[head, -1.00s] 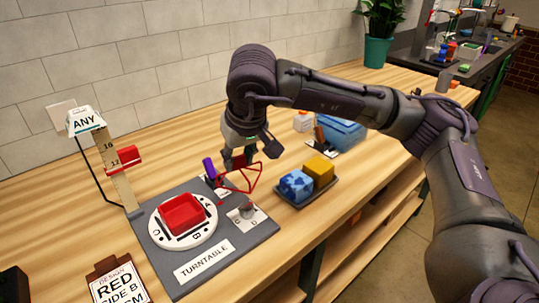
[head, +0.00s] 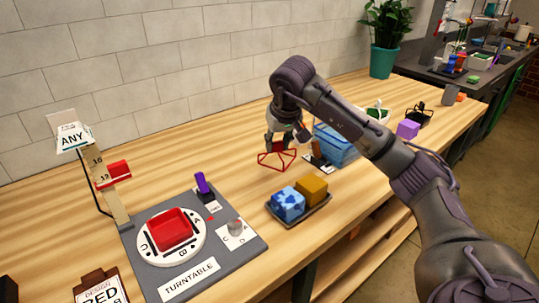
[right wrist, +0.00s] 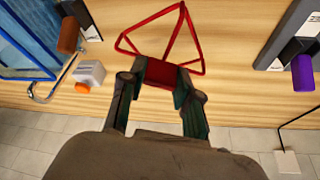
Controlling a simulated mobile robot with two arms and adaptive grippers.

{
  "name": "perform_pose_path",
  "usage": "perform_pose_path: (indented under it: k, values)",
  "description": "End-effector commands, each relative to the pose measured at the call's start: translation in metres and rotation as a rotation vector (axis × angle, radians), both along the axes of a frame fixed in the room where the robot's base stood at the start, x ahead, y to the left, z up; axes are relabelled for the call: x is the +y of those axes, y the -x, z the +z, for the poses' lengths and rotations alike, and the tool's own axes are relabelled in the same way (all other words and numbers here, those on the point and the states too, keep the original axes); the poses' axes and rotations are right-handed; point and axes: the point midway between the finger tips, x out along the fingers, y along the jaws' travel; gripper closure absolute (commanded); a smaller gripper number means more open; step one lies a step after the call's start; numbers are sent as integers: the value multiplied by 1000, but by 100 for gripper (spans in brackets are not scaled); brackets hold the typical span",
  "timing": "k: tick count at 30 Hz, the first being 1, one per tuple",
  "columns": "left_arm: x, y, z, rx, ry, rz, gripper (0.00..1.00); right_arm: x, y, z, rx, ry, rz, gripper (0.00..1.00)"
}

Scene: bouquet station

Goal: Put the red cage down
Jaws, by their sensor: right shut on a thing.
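The red cage (head: 276,160) is a thin red wire frame with a solid red block at one end. My right gripper (head: 288,143) is shut on that block. In the right wrist view the two fingers (right wrist: 160,88) close on the red block, and the cage's wire (right wrist: 184,38) reaches out beyond them. The cage is low over the bare wood behind the dark tray; I cannot tell whether it touches the table. My left gripper is not in view.
The turntable board (head: 249,244) with a red tray (head: 170,229) lies to the left. A dark tray (head: 322,208) holds a blue and a yellow block in front of the cage. A blue bin (head: 340,150) stands close on the right. Bare wood (head: 215,150) lies to the left.

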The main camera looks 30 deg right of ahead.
Motion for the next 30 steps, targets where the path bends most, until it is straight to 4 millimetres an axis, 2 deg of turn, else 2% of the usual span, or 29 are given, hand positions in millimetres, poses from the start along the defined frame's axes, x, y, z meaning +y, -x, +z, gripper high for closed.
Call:
perform_pose_path:
  k: [3,7,17,29,30]
  values:
    - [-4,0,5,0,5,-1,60,3,-20,-12,2,-3,0,91]
    - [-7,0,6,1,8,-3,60,4,-30,-18,1,0,1,91]
    - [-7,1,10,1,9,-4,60,4,-31,-57,1,1,1,91]
    - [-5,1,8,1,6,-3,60,4,-31,-63,0,1,1,91]
    - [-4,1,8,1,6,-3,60,4,-31,-62,-1,1,1,63]
